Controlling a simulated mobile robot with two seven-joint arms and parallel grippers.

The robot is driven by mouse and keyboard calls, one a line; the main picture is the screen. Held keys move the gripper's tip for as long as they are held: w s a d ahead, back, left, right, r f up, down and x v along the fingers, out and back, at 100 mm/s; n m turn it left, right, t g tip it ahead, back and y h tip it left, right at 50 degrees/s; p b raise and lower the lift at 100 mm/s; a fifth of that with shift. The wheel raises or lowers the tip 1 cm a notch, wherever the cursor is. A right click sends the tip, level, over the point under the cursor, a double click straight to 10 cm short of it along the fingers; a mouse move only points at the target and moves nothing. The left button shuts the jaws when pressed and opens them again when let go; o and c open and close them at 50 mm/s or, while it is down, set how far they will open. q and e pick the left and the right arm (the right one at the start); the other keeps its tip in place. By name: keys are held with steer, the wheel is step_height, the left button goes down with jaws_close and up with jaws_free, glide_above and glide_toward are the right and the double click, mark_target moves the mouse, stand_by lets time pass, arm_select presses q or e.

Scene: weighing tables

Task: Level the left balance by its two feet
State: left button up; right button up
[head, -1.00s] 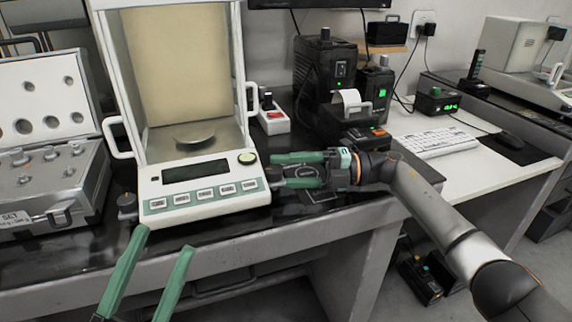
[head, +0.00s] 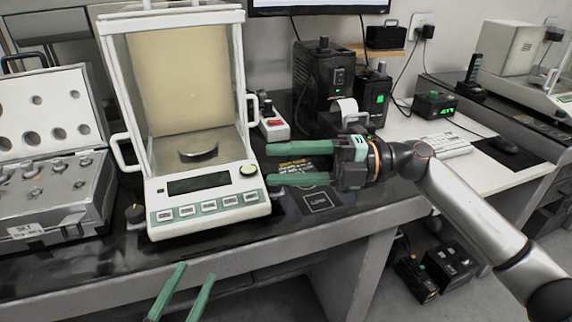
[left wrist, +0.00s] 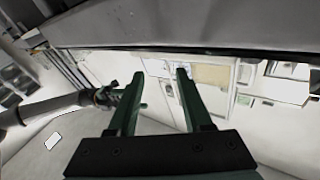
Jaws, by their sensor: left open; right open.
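The left balance (head: 207,213) is white, with a glass case, a round pan (head: 198,149), a dark display and a row of keys. A round yellow-green level (head: 248,170) sits at its front right. A dark foot knob (head: 134,214) shows at its front left corner. The front right foot cannot be made out. My right gripper (head: 270,165) is open and empty, its green fingers pointing left beside the balance's right front side. My left gripper (head: 197,270) is open and empty, low in front of the table edge; its fingers also show in the left wrist view (left wrist: 158,75).
An open weight case (head: 50,200) stands left of the balance. A small box with a red switch (head: 273,125) stands behind my right gripper. A dark square mat (head: 318,200) lies right of the balance. Black devices (head: 322,85) and a keyboard (head: 447,145) are further right.

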arm_select(q)
step_height(320, 180, down, 7)
steer(key=n+g+y, duration=0.1)
steer(key=g, duration=0.1)
steer(key=shift+a+r+g+y+p, duration=0.2)
steer(key=shift+g+y+p, duration=0.1)
steer(key=shift+p, duration=0.15)
arm_select(e)
steer(key=s, duration=0.1)
steer(key=s+r, duration=0.1)
steer(key=s, duration=0.1)
steer(key=s+r, duration=0.1)
steer(key=s, duration=0.1)
arm_select(q)
steer(key=shift+o, duration=0.4)
